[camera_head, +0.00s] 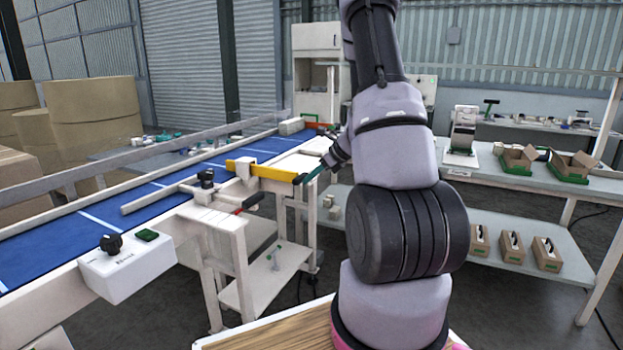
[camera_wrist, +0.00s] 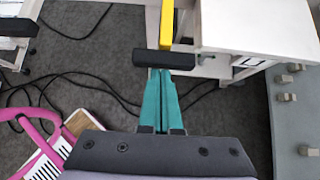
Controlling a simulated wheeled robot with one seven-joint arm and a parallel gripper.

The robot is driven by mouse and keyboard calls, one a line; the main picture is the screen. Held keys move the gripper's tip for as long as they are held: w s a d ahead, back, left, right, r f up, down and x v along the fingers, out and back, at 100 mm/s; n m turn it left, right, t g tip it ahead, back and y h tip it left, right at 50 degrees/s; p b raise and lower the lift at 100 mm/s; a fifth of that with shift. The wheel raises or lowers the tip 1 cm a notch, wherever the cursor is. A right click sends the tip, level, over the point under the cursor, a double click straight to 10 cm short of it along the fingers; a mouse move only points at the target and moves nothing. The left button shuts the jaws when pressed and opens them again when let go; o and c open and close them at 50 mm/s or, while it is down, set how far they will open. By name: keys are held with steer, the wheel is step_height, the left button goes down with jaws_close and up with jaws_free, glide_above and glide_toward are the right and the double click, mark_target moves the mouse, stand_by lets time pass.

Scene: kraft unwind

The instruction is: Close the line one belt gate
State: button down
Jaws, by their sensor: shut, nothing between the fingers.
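A yellow gate bar (camera_head: 272,172) is mounted on a pale block (camera_head: 245,170) at the near edge of the blue belt (camera_head: 150,190). It sticks out past the belt's edge to the right and ends in a black grip (camera_head: 299,179). My gripper (camera_head: 313,174) is at that outer end, with its green fingers shut and empty. In the wrist view the shut fingertips (camera_wrist: 163,72) are right at the black grip (camera_wrist: 164,60), with the yellow bar (camera_wrist: 167,22) beyond it. I cannot tell whether they touch it.
A pale bar (camera_head: 160,196) lies over the belt nearer to me, by a black knob (camera_head: 206,178). A white control box (camera_head: 128,265) with a knob and green button is at the near left. A workbench (camera_head: 540,178) with cartons stands at right. Cables lie on the floor.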

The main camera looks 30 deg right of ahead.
mark_target(265, 167)
steer(key=w+a, duration=0.3)
steer(key=w, duration=0.1)
steer(key=w+a, duration=0.3)
steer(key=w, duration=0.1)
steer(key=w+a, duration=0.4)
steer(key=w, duration=0.1)
steer(key=shift+a, duration=0.1)
steer(key=shift+w+a+r, duration=0.1)
steer(key=shift+w+a, duration=0.1)
steer(key=shift+w, duration=0.05)
steer(key=shift+a, duration=0.1)
